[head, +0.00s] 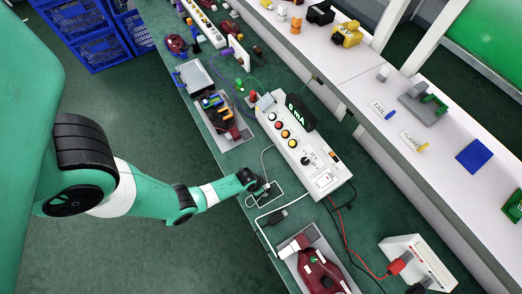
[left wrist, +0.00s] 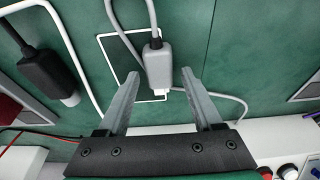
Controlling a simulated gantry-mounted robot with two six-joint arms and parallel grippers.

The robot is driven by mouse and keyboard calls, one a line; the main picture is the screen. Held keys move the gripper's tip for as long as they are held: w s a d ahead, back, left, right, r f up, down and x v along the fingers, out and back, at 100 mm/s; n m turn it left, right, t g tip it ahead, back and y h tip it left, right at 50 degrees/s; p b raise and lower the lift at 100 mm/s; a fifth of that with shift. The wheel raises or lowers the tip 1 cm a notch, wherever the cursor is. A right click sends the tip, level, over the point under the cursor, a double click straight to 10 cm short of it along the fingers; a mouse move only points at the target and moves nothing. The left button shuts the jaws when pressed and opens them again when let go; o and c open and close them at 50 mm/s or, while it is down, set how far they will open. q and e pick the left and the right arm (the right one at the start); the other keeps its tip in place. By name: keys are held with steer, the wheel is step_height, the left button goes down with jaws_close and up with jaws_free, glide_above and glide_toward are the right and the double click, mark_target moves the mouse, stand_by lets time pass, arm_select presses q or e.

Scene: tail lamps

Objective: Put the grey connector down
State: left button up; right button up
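The grey connector (left wrist: 158,66) is in the left wrist view, with its grey cable running up out of the frame. It is over a white-outlined rectangle on the green bench, near a dark patch. It appears to lie on the bench, but its height is hard to judge. My left gripper (left wrist: 160,78) is open, one finger on each side of the connector, with a visible gap at both sides. In the head view my left gripper (head: 257,184) is at the outlined rectangle (head: 279,190) and the connector is mostly hidden. My right gripper is not in view.
A black connector (left wrist: 50,72) lies left in the wrist view. The white control box (head: 300,140) with coloured buttons stands just right of the gripper in the head view. A tray with a red lamp part (head: 318,270) is nearer the front. Loose cables cross the bench.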

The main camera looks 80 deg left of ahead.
arm_select(q)
steer(key=p+v, duration=1)
steer(key=v, duration=0.2)
steer(key=shift+r, duration=0.15)
stand_by(0.3)
